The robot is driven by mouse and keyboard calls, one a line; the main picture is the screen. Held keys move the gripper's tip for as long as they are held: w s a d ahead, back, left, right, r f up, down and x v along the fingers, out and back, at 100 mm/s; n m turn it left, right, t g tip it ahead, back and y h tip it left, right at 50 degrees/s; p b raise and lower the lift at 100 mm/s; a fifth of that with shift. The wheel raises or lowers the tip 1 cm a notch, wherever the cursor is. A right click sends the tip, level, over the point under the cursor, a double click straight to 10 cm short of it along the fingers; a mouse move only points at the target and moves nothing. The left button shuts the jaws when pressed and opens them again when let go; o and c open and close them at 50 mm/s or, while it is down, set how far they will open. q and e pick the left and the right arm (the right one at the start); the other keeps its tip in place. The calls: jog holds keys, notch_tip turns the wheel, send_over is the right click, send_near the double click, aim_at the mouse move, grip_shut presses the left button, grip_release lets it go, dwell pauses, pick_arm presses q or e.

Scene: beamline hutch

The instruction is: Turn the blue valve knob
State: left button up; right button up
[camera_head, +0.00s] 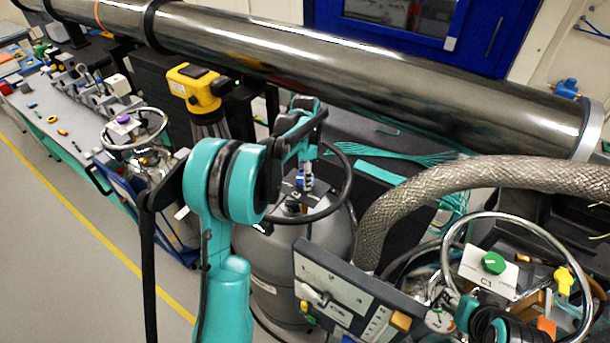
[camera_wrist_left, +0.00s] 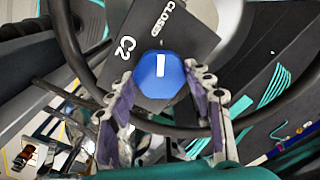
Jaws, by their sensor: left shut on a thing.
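The blue valve knob (camera_wrist_left: 160,75) has a white bar mark and sits on a dark plate (camera_wrist_left: 178,40) lettered "CLOSED" and "C2". In the wrist view the bar runs nearly straight up and down. The knob also shows in the head view (camera_head: 304,182), on top of a grey cylinder (camera_head: 282,250). My left gripper (camera_head: 304,168) reaches down over it from above. In the wrist view its two fingers (camera_wrist_left: 164,82) stand on either side of the knob and are shut on it. Part of my right arm shows at the lower right; its fingers cannot be seen.
A dark ring (camera_head: 345,190) encircles the knob area. A braided hose (camera_head: 450,190) curves to the right. A panel (camera_head: 345,292) stands in front, and a green knob (camera_head: 493,262) marked C1 is at right. A large metal pipe (camera_head: 350,60) crosses behind. The floor at left is clear.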

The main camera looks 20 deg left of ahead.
pick_arm(q)
jog(key=shift+n, duration=0.3)
jog(key=shift+n+b, duration=0.5)
jog(key=shift+n, duration=0.3)
jog(key=n+b, duration=0.1)
jog(key=n, duration=0.2)
jog(key=shift+n, duration=0.3)
jog(key=n+b, duration=0.1)
jog(key=n, duration=0.2)
jog(key=shift+n, duration=0.3)
jog(key=n, duration=0.3)
jog(key=shift+n+b, duration=0.35)
jog(key=shift+n, duration=0.05)
jog(key=n, duration=0.5)
jog(key=shift+b, duration=0.35)
jog(key=n, duration=0.5)
jog(key=shift+n, duration=0.3)
